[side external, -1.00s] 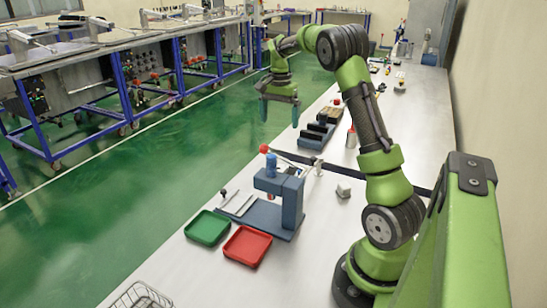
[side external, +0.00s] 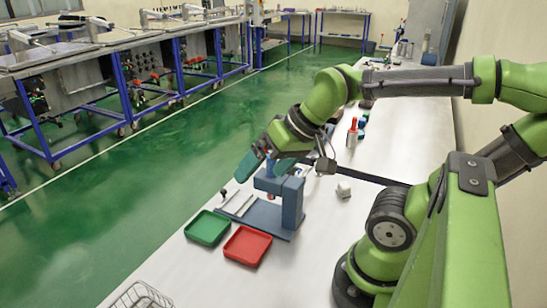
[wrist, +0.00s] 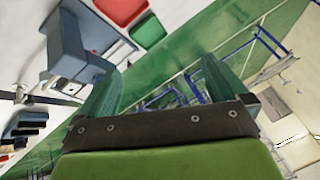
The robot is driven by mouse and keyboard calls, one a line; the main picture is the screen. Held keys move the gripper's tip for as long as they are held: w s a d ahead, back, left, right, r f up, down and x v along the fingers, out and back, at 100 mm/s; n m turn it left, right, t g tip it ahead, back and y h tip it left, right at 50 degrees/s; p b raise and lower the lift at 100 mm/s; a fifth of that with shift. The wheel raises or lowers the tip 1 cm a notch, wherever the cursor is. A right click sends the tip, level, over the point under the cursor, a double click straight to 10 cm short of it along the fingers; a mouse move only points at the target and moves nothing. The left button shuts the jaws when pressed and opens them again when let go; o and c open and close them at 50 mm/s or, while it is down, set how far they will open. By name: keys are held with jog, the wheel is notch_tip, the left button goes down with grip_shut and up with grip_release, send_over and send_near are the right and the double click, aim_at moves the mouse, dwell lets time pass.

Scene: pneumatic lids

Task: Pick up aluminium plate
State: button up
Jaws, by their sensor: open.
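My gripper (side external: 250,165) is open and tilted, in the air beside and behind the blue press (side external: 291,203). In the wrist view its two teal fingers (wrist: 162,85) stand wide apart with nothing between them, only floor and background. Flat silvery pieces (side external: 238,203) lie at the left end of the press's blue base. One may be the aluminium plate, but I cannot tell for certain. The press also shows at the upper left of the wrist view (wrist: 72,45). My gripper is apart from the silvery pieces.
A green tray (side external: 207,228) and a red tray (side external: 247,246) stand in front of the press. A wire basket (side external: 140,297) is at the near edge. A small grey block (side external: 343,190) lies right of the press. A red-topped bottle (side external: 352,133) stands farther back.

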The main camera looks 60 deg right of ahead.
jog(key=shift+s+a+r+n+t, duration=0.3)
jog(key=shift+s+a+r, duration=0.05)
jog(key=shift+a+r, duration=0.25)
jog(key=shift+c, duration=0.4)
jog(key=shift+w+d, duration=0.1)
jog(key=w+d+n+g+h, duration=0.1)
jog(key=w+d+g, duration=0.1)
jog(key=w+d, duration=0.45)
jog(key=w+d+f+n+g, duration=0.1)
jog(key=w+d, duration=0.2)
jog(key=d, duration=0.6)
jog(key=w+d+n+g+h, duration=0.1)
jog(key=w+d+g, duration=0.1)
jog(key=w+d, duration=0.35)
jog(key=s+d+f+n+g, duration=0.15)
jog(key=d+f, duration=0.45)
jog(key=d, duration=0.6)
jog(key=shift+m+g, duration=0.25)
jog(key=shift+g, duration=0.1)
jog(key=f, duration=1.1)
jog(key=shift+w+d+f, duration=0.15)
jog(key=shift+w+f, duration=0.05)
jog(key=shift+w, duration=0.05)
jog(key=shift+s+d+f, duration=0.1)
jog(key=shift+f, duration=1.25)
jog(key=shift+d+f, duration=0.1)
jog(key=shift+f, duration=1.25)
